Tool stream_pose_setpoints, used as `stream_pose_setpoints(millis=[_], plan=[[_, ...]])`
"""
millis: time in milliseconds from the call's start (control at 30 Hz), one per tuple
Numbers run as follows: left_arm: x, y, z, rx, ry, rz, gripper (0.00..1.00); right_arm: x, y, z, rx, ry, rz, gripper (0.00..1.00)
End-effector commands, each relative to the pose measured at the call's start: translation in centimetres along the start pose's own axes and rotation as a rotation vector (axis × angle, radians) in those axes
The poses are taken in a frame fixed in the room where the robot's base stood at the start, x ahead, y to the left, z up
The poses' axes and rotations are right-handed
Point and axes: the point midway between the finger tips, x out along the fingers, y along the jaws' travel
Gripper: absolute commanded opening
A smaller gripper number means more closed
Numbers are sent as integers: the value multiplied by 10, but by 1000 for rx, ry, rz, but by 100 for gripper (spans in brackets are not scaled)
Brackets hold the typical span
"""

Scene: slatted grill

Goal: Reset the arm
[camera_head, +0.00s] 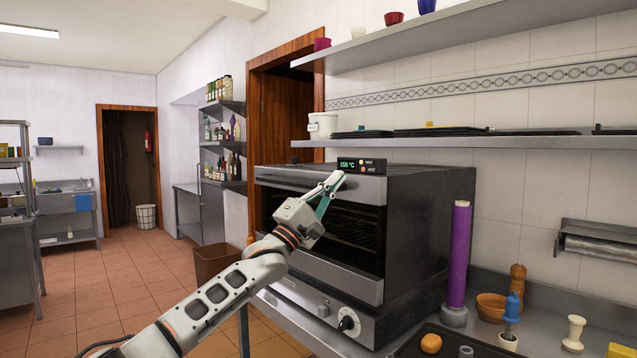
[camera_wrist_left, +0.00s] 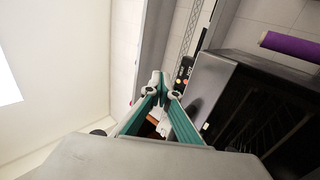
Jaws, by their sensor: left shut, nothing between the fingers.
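My left arm (camera_head: 225,290) reaches in from the bottom left of the head view. My left gripper (camera_head: 337,180) is shut and empty, with its tips pointing up and right in front of the upper front of the dark oven (camera_head: 430,220), just below its display (camera_head: 361,165). I cannot tell whether the tips touch the oven. In the left wrist view the gripper (camera_wrist_left: 161,84) shows green fingers meeting at the tips, and the oven (camera_wrist_left: 225,100) stands to the right. My right gripper is not in view.
Shelves (camera_head: 450,143) with pans run above the oven. A purple roll (camera_head: 458,255), a wooden bowl (camera_head: 491,307) and a pepper mill (camera_head: 517,280) stand on the counter to its right. A brown bin (camera_head: 216,264) stands on the floor behind my arm. The floor at left is open.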

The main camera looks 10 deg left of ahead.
Motion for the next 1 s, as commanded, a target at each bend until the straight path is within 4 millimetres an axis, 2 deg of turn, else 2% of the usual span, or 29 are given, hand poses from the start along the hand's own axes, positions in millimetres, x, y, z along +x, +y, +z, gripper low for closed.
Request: stream_pose_setpoints(millis=[300, 500, 567, 667, 767, 900, 1000], plan=[[-30, 23, -1, 0, 0, 2, 0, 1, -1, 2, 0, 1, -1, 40], [-39, 31, 0, 1, 0, 1, 0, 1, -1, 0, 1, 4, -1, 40], [-42, 28, 1, 5, 2, -4, 0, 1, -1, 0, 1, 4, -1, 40], [-56, 5, 3, 32, 11, -32, 0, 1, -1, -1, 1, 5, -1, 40], [-84, -38, 10, 94, 29, -85, 0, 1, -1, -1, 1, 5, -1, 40], [-144, -111, 26, 230, 52, -191, 0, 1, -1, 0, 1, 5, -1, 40], [-190, -156, 38, 335, 61, -272, 0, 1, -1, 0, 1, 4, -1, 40]])
